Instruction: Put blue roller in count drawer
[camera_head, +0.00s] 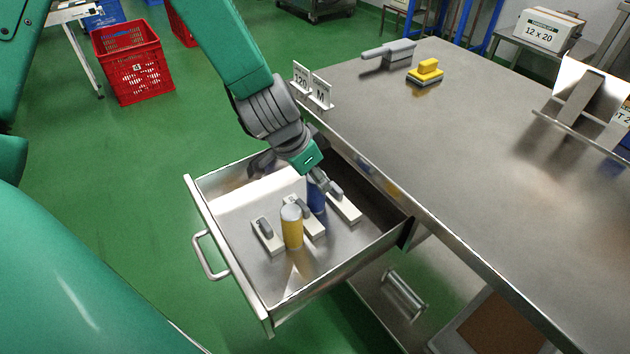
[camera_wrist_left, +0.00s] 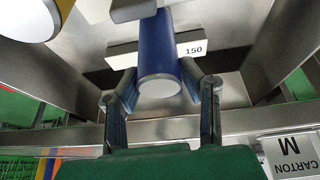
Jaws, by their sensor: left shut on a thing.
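The blue roller (camera_head: 316,196) is upright inside the open metal count drawer (camera_head: 228,252), partly hidden by my left gripper (camera_head: 322,184). In the left wrist view the blue roller (camera_wrist_left: 160,48) sits between the two fingers of my left gripper (camera_wrist_left: 160,95), which is shut on it. A yellow roller (camera_head: 292,228) with a pale top stands in the drawer, in front of the blue one. Several white blocks with grey handles, such as this one (camera_head: 267,235), lie around the rollers. One block (camera_wrist_left: 192,50) reads "150". I cannot tell whether the blue roller touches the drawer floor. My right gripper is not in view.
The drawer juts out from the steel table (camera_head: 440,130). Signs reading "120" and "M" (camera_head: 320,91) stand at the table's edge. A yellow-handled block (camera_head: 427,72) and a grey scoop-like tool (camera_head: 390,52) lie at the back. A red crate (camera_head: 133,65) stands on the floor.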

